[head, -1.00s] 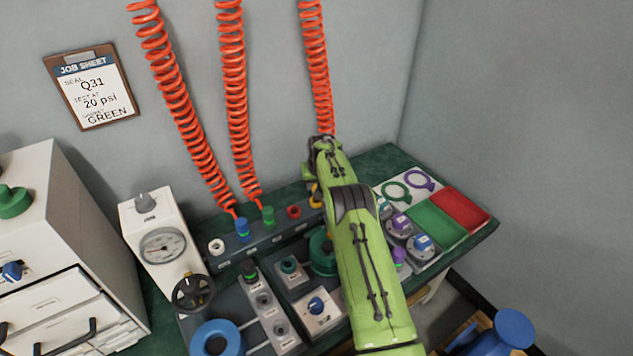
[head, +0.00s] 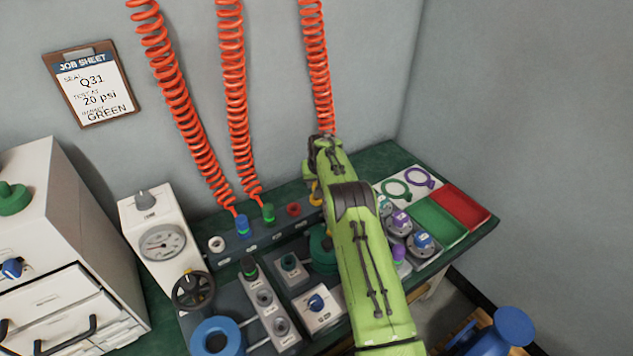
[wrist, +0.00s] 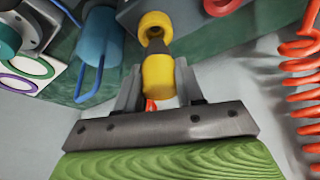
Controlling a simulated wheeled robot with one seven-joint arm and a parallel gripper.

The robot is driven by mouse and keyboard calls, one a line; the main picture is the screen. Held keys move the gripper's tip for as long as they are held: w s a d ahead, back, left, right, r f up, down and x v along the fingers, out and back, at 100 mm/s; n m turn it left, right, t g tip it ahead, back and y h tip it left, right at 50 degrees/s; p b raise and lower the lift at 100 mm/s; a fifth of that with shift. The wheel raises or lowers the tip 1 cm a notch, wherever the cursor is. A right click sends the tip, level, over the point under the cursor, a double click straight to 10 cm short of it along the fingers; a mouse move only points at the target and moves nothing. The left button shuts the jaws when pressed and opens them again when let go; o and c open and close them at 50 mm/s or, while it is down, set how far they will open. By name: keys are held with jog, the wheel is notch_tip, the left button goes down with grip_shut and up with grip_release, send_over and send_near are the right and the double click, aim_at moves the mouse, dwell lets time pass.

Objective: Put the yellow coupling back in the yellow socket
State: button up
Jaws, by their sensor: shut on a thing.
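The yellow coupling (wrist: 158,77) is between the two fingers of my gripper (wrist: 160,88) in the wrist view, and the fingers are shut on it. The yellow socket (wrist: 155,22) is straight ahead of it, with a short dark metal part between the two yellow pieces. I cannot tell whether the coupling's tip is inside the socket. In the head view my green arm hides the gripper, and only a bit of yellow (head: 315,193) shows at the arm's left side by the rail.
On the rail are a blue coupling (head: 242,226), a green coupling (head: 268,213) and a red socket (head: 293,210). Coiled orange hoses (head: 320,75) hang close by. A green tray (head: 438,222) and a red tray (head: 462,206) lie to the right. A gauge box (head: 160,240) stands left.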

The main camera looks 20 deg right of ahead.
jog(key=shift+f+b, duration=0.85)
jog(key=shift+f, duration=0.55)
jog(key=o, duration=1.2)
jog(key=shift+r, duration=0.1)
jog(key=shift+s+r, duration=0.1)
jog(key=shift+r, duration=0.3)
jog(key=p+v, duration=0.4)
jog(key=v, duration=1)
jog(key=shift+s+a+r, duration=0.1)
jog(key=shift+s+r, duration=0.05)
jog(key=shift+r, duration=0.2)
jog(key=shift+r, duration=0.1)
